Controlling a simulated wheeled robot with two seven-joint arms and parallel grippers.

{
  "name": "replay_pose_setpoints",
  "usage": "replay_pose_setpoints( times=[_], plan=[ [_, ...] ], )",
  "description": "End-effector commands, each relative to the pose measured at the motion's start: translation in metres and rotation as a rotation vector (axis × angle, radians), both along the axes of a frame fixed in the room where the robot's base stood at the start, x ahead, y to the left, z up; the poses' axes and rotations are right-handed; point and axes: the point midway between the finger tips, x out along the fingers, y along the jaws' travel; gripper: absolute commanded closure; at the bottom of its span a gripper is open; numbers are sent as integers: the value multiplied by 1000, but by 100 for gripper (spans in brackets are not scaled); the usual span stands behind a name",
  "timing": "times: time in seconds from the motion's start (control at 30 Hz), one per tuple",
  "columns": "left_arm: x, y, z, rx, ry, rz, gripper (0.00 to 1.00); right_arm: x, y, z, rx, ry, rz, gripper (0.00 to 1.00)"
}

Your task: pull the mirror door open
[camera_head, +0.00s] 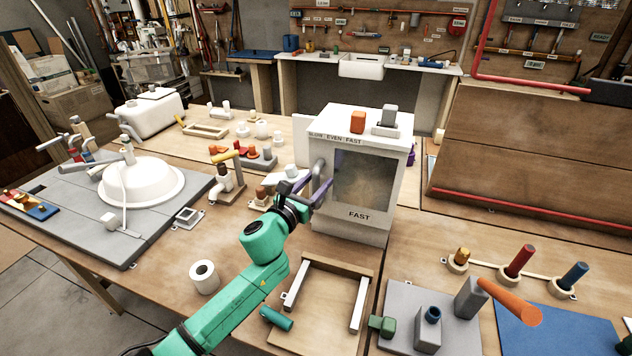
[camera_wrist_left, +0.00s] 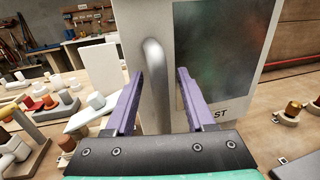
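The mirror door (camera_head: 364,182) is the front of a white box cabinet (camera_head: 345,120) on the wooden table, with a dark mirror panel and the word "FAST" below it. It looks shut. A grey vertical bar handle (camera_head: 318,172) stands out along its left side. My left gripper (camera_head: 318,190) is at this handle. In the left wrist view, the purple fingers of my left gripper (camera_wrist_left: 157,92) are spread, with the handle (camera_wrist_left: 155,72) between them and gaps on both sides. My right gripper is not in view.
An orange block (camera_head: 357,122) and a grey block (camera_head: 389,116) stand on the cabinet. A wooden frame (camera_head: 322,308) lies in front of it. Fittings on a base (camera_head: 227,185) stand to the left, and a white roll (camera_head: 205,276) is beside my left arm.

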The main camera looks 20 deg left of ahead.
Motion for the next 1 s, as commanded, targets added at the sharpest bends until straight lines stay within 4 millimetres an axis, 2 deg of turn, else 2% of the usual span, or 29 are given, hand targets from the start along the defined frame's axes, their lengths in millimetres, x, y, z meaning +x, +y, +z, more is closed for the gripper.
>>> replay_pose_setpoints(
  times=[0.03,0.13,1.0],
  plan=[
    [0,0,0,0,0,0,61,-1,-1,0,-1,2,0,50],
    [0,0,0,0,0,1,99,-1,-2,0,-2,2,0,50],
    [0,1,1,0,-1,1,100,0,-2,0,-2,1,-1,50]
  ],
)
